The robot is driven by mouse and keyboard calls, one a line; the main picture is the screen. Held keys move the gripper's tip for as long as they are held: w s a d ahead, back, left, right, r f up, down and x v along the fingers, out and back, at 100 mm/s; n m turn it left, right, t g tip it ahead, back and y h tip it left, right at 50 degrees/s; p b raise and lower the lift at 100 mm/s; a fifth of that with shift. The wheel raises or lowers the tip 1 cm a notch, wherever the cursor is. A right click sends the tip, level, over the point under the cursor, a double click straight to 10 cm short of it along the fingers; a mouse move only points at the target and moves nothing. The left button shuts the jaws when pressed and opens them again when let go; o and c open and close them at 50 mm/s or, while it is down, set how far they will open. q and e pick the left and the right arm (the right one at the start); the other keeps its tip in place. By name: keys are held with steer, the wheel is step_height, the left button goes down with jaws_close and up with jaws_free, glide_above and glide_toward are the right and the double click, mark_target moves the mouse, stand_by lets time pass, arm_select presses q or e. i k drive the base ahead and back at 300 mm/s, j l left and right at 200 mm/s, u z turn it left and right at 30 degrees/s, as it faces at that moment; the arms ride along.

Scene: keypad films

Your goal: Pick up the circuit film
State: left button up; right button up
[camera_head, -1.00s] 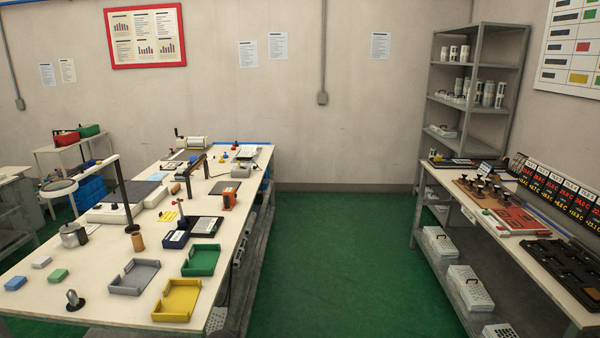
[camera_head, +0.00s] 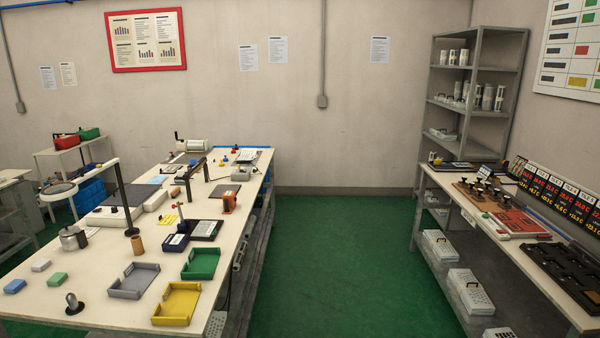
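I cannot make out with certainty which item is the circuit film. A long white-topped workbench (camera_head: 60,300) on the left carries several flat items. Among them are a dark flat panel (camera_head: 205,229) beside a small dark blue box (camera_head: 175,243), and dark sheets on and near a white board (camera_head: 105,216) farther left. They are too small to identify. Neither of my grippers is in view.
Grey (camera_head: 133,281), yellow (camera_head: 176,304) and green (camera_head: 200,264) trays sit at the bench's near right. A second bench (camera_head: 560,290) with displays stands right, and a shelf rack (camera_head: 475,90) behind it. The green floor (camera_head: 320,270) between the benches is clear.

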mark_target(204, 228)
steer(key=i+j+u, duration=0.2)
steer(key=i+j, duration=0.25)
steer(key=j, duration=0.25)
steer(key=i+j+u, duration=0.25)
steer(key=i+j, duration=0.25)
steer(key=j, duration=0.15)
steer(key=u, duration=0.35)
steer(key=l+u, duration=0.25)
steer(key=k+l+u, duration=0.1)
steer(key=l+u, duration=0.15)
steer(key=l, duration=0.25)
steer(key=k+l+u, duration=0.1)
steer(key=l+u, duration=0.15)
steer(key=k+l+u, duration=0.1)
steer(key=l+u, duration=0.15)
steer(key=l, duration=0.15)
